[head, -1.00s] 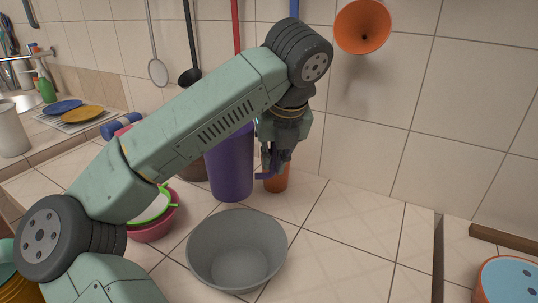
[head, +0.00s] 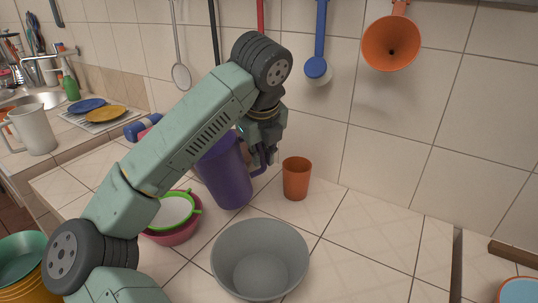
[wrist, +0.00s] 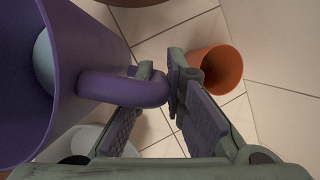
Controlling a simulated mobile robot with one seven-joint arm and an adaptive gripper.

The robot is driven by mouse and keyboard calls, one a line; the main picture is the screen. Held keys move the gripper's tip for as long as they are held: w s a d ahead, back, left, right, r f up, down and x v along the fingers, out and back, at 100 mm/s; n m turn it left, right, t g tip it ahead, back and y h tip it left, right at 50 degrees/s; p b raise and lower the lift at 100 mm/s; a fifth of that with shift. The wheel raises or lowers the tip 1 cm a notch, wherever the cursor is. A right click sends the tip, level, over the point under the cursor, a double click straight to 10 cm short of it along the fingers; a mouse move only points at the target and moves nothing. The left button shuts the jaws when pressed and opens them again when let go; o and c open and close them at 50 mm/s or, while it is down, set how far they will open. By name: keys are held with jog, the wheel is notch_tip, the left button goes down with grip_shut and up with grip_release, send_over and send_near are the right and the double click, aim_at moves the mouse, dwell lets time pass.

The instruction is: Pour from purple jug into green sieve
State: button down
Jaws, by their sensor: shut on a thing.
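The purple jug (head: 226,178) is at the back of the counter in the head view, leaning slightly left, its top partly behind my arm. Whether its base touches the counter is unclear. My gripper (head: 270,157) is at its right side, shut on the handle. In the wrist view the handle (wrist: 110,88) reaches from the jug (wrist: 85,50) to between my fingers (wrist: 163,85). A pale round thing (wrist: 43,65) shows inside the jug. The green sieve (head: 198,200), with a pale inside, rests on a pink bowl (head: 178,238) to the left, partly hidden by my arm.
A grey bowl (head: 260,233) stands in front of the jug. An orange cup (head: 297,180) stands close to the right of my gripper. The counter right of the grey bowl is clear.

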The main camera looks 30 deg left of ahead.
aim_at(234, 138)
jog(key=shift+s+a+r+t+h, duration=0.2)
jog(key=shift+s+a+r, duration=0.15)
jog(key=shift+s+a, duration=0.2)
jog(key=shift+s+a+r+t+h, duration=0.2)
jog(key=shift+s+a+r, duration=0.1)
jog(key=shift+s+a, duration=0.25)
jog(key=shift+d+r+n+t+h+p, duration=0.15)
jog(key=shift+r+n+t+h+p, duration=0.15)
jog(key=shift+r+t+h+p, duration=0.45)
jog(key=shift+r+t, duration=0.35)
jog(key=shift+r, duration=0.05)
jog(key=t+h, duration=0.1)
jog(key=s+a+r+n+t+h, duration=0.1)
jog(key=shift+t, duration=0.4)
jog(key=shift+r, duration=0.15)
jog(key=shift+s+a+n+t+h+b, duration=0.35)
jog(key=shift+s+t+h+b, duration=0.25)
jog(key=shift+t+b, duration=0.25)
jog(key=shift+s+a+f+t+h+b, duration=0.2)
jog(key=shift+s+a+t+h+b, duration=0.2)
jog(key=shift+b, duration=0.6)
